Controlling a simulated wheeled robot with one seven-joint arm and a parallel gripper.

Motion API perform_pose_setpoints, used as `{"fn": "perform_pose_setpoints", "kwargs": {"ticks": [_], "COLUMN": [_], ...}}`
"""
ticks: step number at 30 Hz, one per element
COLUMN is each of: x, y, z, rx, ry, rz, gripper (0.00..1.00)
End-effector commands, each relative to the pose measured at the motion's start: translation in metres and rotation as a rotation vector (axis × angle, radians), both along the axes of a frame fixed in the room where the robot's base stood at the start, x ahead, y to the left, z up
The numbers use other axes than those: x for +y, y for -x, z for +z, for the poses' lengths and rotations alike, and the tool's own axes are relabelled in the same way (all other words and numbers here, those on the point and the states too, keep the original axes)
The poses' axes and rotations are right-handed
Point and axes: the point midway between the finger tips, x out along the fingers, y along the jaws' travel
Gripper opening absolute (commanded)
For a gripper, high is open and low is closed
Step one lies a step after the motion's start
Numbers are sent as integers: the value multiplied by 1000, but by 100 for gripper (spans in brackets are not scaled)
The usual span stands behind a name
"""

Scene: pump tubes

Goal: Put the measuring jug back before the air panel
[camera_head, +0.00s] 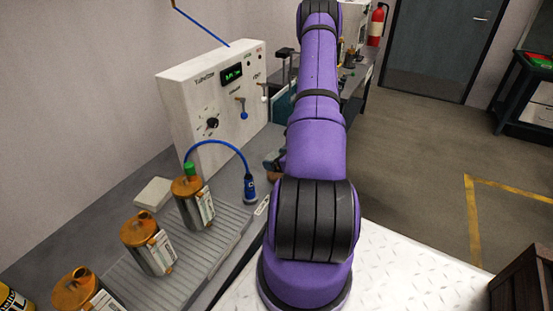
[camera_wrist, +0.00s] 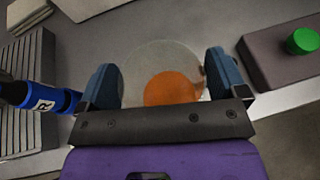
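In the wrist view, the measuring jug (camera_wrist: 140,61) appears from above as a clear round vessel with an orange disc inside. The blue-grey fingers of my gripper (camera_wrist: 163,82) stand on either side of it and appear to touch its walls. Its base and the bench contact are hidden. In the head view, my gripper (camera_head: 273,164) is low at the bench, mostly hidden behind my purple arm, and the jug cannot be made out clearly. The white air panel (camera_head: 190,95), with a display, knob and levers, stands left of my gripper.
A blue hose with a blue plug (camera_head: 250,189) hangs before the panel; the plug shows left of my gripper (camera_wrist: 50,100). Orange-topped canisters (camera_head: 192,205) stand on a ribbed tray (camera_head: 222,240). A dark box with a green button (camera_wrist: 302,41) lies right of my gripper.

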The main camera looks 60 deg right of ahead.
Motion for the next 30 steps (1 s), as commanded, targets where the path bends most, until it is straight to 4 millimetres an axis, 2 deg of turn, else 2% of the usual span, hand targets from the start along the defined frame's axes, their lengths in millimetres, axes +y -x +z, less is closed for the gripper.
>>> {"fn": "perform_pose_setpoints", "kwargs": {"ticks": [11, 14, 24, 30], "x": [0, 0, 7, 10], "y": [3, 14, 76, 101], "z": [5, 9, 35, 45], "rx": [0, 1, 1, 0], "ry": [1, 1, 1, 1], "rz": [-1, -3, -4, -2], "gripper": [100, 100, 100, 100]}}
